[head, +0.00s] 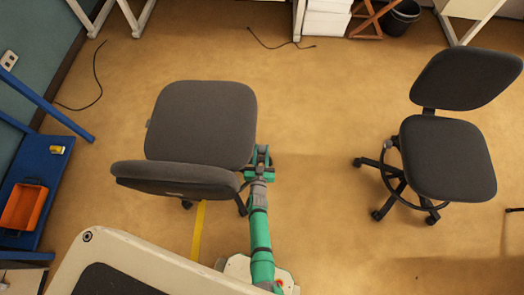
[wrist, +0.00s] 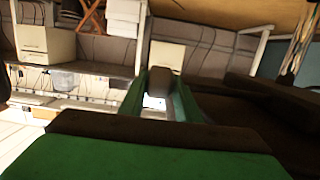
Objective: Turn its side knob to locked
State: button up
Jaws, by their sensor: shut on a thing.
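A grey office chair (head: 200,125) stands in front of me in the head view, its backrest (head: 175,178) toward me. My green gripper (head: 260,157) is at the right edge of its seat, low beside it. In the wrist view the two green fingers of my gripper (wrist: 162,98) close around a small dark rounded piece (wrist: 163,81), which looks like the chair's side knob. In the head view the knob is hidden by my gripper and the seat. Its locked or unlocked setting cannot be read.
A second dark chair (head: 448,160) stands at the right, clear of my arm. A blue shelf (head: 38,165) with an orange bin (head: 24,207) is at the left. A black bin (head: 402,18) stands at the back. Open floor lies between the two chairs.

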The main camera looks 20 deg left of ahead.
jog(key=shift+w+d, duration=0.15)
jog(key=shift+d, duration=0.35)
jog(key=shift+a+g, duration=0.1)
jog(key=shift+g, duration=0.4)
jog(key=shift+d+h, duration=0.2)
jog(key=shift+h, duration=0.1)
jog(key=shift+a, duration=0.1)
jog(key=shift+s+a, duration=0.25)
jog(key=shift+a, duration=0.1)
jog(key=o, duration=1)
jog(key=v, duration=1.1)
jog(key=shift+w+r, duration=0.1)
jog(key=shift+r, duration=0.05)
